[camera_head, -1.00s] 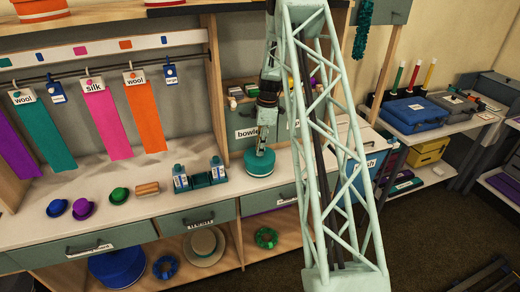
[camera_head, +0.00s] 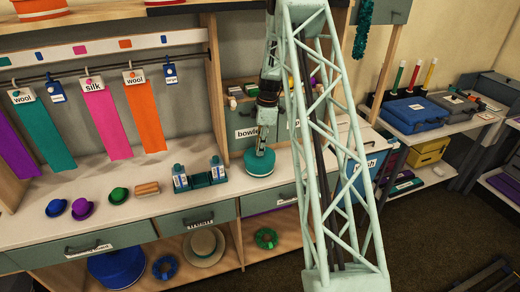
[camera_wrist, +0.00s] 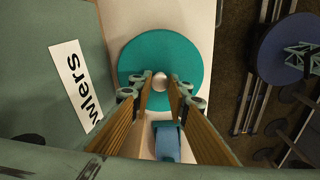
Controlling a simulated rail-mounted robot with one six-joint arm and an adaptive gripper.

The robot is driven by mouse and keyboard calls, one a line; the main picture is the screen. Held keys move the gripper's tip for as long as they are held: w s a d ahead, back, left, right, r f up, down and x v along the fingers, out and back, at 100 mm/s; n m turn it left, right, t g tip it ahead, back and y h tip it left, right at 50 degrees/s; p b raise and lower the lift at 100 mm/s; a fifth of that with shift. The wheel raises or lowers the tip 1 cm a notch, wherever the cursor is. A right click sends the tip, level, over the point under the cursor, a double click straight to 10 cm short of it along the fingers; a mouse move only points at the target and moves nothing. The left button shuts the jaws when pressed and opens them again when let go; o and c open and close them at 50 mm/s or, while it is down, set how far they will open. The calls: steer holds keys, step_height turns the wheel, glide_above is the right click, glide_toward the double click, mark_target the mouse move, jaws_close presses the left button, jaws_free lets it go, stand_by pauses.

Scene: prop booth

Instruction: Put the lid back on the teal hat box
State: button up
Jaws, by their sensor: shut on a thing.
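The teal hat box with its round teal lid (camera_head: 259,161) stands on the white counter in the head view, beneath my gripper (camera_head: 261,148). In the wrist view the lid (camera_wrist: 137,62) is a teal disc seen from above, with a pale round knob (camera_wrist: 160,81) at its middle. My gripper (camera_wrist: 161,88) has a finger on either side of the knob and is shut on it. The lid hides the box in the wrist view. I cannot tell whether the lid sits fully down on the box or a little above it.
A teal rack with bottles (camera_head: 200,178) stands left of the box. Several small hats (camera_head: 83,208) lie further left. A drawer front labelled bowlers (camera_wrist: 78,85) is close behind the box. The counter's front edge is near.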

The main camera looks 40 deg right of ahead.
steer(key=o, duration=0.8)
steer(key=shift+o, duration=0.9)
steer(key=o, duration=0.4)
steer(key=shift+c, duration=0.2)
steer(key=shift+r, duration=0.15)
steer(key=shift+w+d+r+p, duration=0.1)
steer(key=shift+r+p, duration=0.65)
steer(key=shift+r, duration=2.75)
